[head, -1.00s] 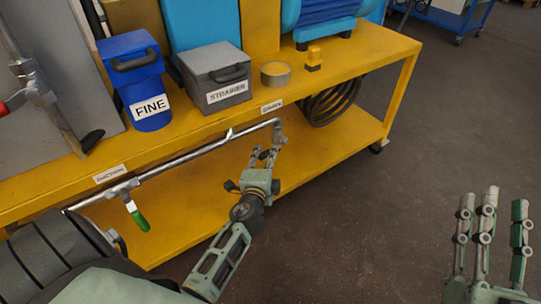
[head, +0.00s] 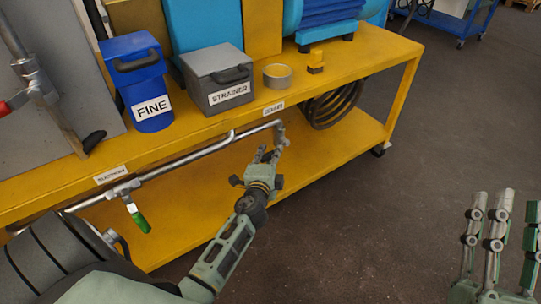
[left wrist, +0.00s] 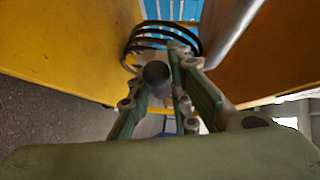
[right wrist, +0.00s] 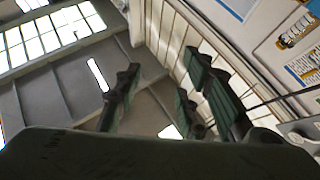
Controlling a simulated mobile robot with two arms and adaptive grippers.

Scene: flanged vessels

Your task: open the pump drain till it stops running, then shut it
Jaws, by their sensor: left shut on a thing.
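A grey metal pipe (head: 185,162) runs along the side of the yellow bench and turns down at its right end (head: 281,136). My left gripper (head: 268,154) is at this end, below the bench top. In the left wrist view, its fingers (left wrist: 160,95) are shut on a grey, round-ended metal piece (left wrist: 156,76); whether this is the drain's handle or its spout I cannot tell. No running liquid can be made out. My right gripper (head: 497,225) is open and empty, away from the bench at the lower right; its spread fingers show in the right wrist view (right wrist: 160,100).
A green-handled valve (head: 138,216) hangs on the pipe near the SUCTION label (head: 111,174). On the yellow bench (head: 352,62) stand the blue FINE box (head: 140,85), the grey STRAINER box (head: 215,78) and a tape roll (head: 277,76).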

